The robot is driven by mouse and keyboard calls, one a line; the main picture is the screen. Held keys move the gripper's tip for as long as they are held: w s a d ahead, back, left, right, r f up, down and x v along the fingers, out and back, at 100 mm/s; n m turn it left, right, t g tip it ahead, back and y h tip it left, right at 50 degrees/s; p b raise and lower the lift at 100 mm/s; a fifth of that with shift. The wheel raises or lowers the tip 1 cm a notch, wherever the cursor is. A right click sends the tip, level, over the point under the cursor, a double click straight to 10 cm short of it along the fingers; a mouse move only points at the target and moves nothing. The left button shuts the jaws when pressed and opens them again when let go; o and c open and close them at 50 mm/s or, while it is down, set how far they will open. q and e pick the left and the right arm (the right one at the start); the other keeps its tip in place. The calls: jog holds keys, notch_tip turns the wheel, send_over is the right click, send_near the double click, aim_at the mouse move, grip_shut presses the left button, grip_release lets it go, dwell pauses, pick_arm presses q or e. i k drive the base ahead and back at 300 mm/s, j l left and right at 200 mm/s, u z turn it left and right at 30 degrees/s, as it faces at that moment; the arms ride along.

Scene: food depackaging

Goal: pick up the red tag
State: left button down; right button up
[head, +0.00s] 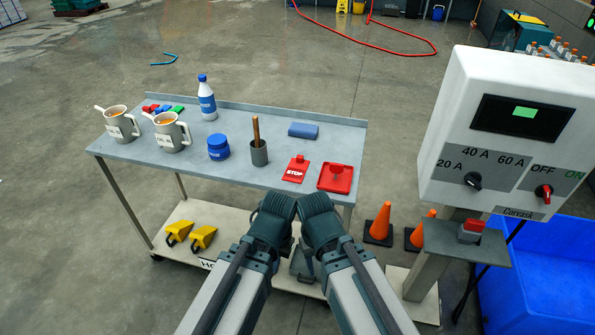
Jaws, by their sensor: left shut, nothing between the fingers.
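A red tag marked STOP (295,172) lies on the grey table near its front right, with a small red knob-like part at its top. A small red piece (149,108) also lies far left on the table, beside a blue and a green one. My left gripper (278,204) is shut and empty, in front of the table edge and nearer to me than the STOP tag, apart from it in the picture. My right gripper (316,203) is close beside it, looks shut the same way, and holds nothing visible.
A red square tray (347,187) with a red part sits right of the STOP tag. The table (240,175) also bears two mugs, a bottle, a blue jar, a grey cup with a wooden handle and a blue block. A white control box (450,140) stands at right, near orange cones.

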aim_at(296, 169)
jog(key=l+z, duration=0.1)
jog(key=l, duration=0.3)
jog(key=i+l+z, duration=0.1)
jog(key=l, duration=0.25)
jog(key=i+l, duration=0.15)
jog(key=l, duration=0.2)
jog(key=i+l+z, duration=0.15)
jog(key=l, duration=0.25)
jog(key=k, duration=0.05)
